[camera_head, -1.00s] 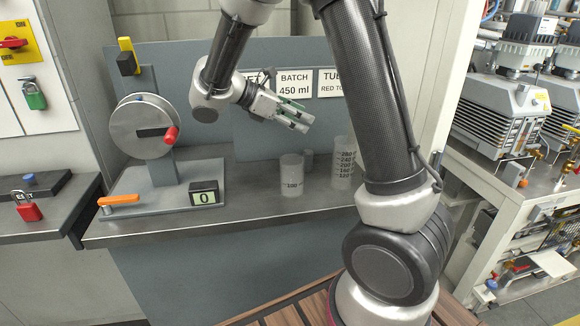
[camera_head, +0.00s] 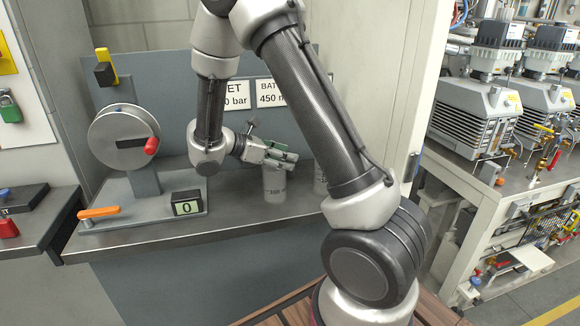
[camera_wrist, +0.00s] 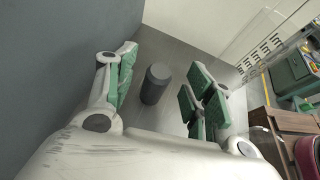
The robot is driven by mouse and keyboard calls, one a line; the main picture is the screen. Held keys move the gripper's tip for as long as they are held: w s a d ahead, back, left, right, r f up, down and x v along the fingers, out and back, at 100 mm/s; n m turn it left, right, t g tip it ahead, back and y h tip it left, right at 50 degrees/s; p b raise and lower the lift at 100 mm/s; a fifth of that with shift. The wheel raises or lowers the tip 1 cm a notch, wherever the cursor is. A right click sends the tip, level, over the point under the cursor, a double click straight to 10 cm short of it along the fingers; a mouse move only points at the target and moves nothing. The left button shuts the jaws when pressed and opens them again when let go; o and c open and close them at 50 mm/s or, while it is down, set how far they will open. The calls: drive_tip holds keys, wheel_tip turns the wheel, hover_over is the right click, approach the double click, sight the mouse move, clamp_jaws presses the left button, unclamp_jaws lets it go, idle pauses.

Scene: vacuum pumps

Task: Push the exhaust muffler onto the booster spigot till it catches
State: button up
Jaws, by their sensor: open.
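A short dark grey cylinder (camera_wrist: 155,84) stands on the grey bench between my spread fingers in the wrist view. It could be the muffler, but I cannot be sure. My gripper (camera_head: 280,157) is open and empty above the bench, and its green pads also show in the wrist view (camera_wrist: 163,75). The cylinder appears beyond the fingertips, apart from them. I cannot make out the booster spigot; pumps (camera_head: 480,110) stand on the rack at the right.
A drum-shaped device (camera_head: 123,128) and a small display (camera_head: 187,207) are at the left.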

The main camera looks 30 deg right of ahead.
drive_tip(key=x, duration=0.2)
drive_tip(key=shift+d+f, duration=0.1)
drive_tip(key=shift+d, duration=0.15)
clamp_jaws()
wheel_tip(320, 180, up, 10)
idle(0.5)
